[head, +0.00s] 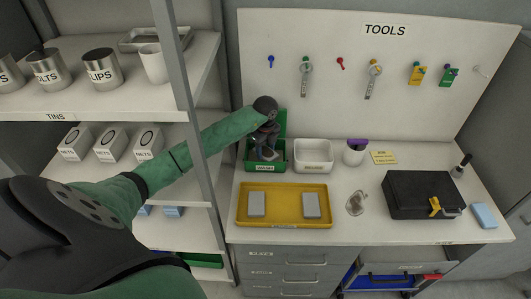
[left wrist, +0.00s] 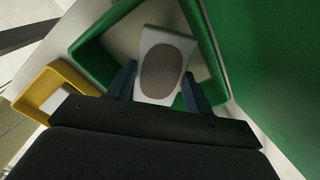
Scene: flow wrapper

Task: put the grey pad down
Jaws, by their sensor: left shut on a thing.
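My left gripper (head: 266,150) reaches over the green bin (head: 280,165) at the back left of the worktop. In the left wrist view its two blue fingers (left wrist: 158,90) are shut on the grey pad (left wrist: 181,43), which is pale and has a brownish oval patch on its face. The pad is within the outline of the green bin's rim (left wrist: 92,58); whether it touches the bin's floor I cannot tell. In the head view the pad is mostly hidden by the gripper. My right gripper is not in view.
A yellow tray (head: 284,206) with two other grey pads (head: 257,203) (head: 311,205) lies in front of the green bin. A white bin (head: 313,157) stands right beside it. A shelf post (head: 196,130) is close to my left arm. A black case (head: 422,193) sits farther right.

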